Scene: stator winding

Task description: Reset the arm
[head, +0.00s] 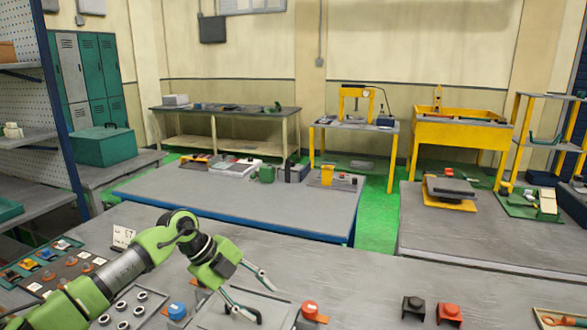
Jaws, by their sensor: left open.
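My left arm, green and grey, comes in from the lower left of the head view over the near grey bench. Its left gripper (262,298) is open, with its two fingers spread and pointing down to the right. Nothing shows between the fingers. They are over a pale flat plate on the bench; whether they touch it I cannot tell. My right gripper is not in view.
On the near bench (370,285) are a tray of rings (122,305), a blue knob (177,311), a red-orange knob (309,309), a black block (413,307) and a red block (449,313). A blue-edged table (240,205) stands beyond. Bare bench shows right of the gripper.

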